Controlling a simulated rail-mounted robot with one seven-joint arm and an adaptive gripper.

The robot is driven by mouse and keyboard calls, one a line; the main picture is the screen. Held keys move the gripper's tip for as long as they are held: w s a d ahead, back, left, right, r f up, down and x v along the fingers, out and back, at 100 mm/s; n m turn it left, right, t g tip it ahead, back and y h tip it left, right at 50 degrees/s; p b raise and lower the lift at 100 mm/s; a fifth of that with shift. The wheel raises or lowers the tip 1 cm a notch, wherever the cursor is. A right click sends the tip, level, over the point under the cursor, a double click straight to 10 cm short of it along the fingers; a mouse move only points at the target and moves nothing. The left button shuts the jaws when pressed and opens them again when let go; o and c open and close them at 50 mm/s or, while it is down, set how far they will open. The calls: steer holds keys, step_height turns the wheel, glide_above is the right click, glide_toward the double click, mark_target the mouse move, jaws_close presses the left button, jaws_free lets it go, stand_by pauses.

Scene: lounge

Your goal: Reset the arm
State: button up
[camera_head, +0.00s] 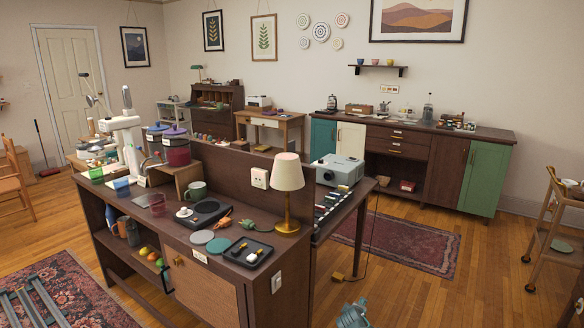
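I see no gripper of mine that I can make out clearly in the head view, so its pose and whether it holds anything are hidden from me. A blue-grey ribbed shape (353,315) is cut off by the bottom edge, and I cannot tell what it is. The task names no other object.
A dark wooden counter (226,284) stands in front, bearing a lamp (288,190), a black tray (246,252), a hot plate (203,213) and a green mug (196,190). A projector (339,171) stands behind.

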steer(key=s+a+f+m+g+p, duration=0.1)
steer(key=s+f+m+g, duration=0.3)
steer(key=s+f, duration=0.65)
steer(key=s+f+m+g+p, duration=0.25)
steer(key=s+f+g, duration=0.25)
steer(key=s, duration=1)
steer(key=s+a+f+m+g+y+p, duration=0.1)
steer(key=s+g, duration=0.1)
steer(key=s, duration=0.9)
steer(key=s+a+f+m+g+y+p, duration=0.1)
steer(key=s+a+g+p, duration=0.1)
steer(key=s, duration=0.8)
steer(key=s+a+m+g+y+p, duration=0.1)
steer(key=s+a+g, duration=0.1)
steer(key=s, duration=0.9)
steer(key=shift+s+a+f+g+y, duration=0.25)
steer(key=shift+s+f+g+y, duration=0.15)
steer(key=shift+g, duration=0.5)
steer(key=shift+m, duration=0.25)
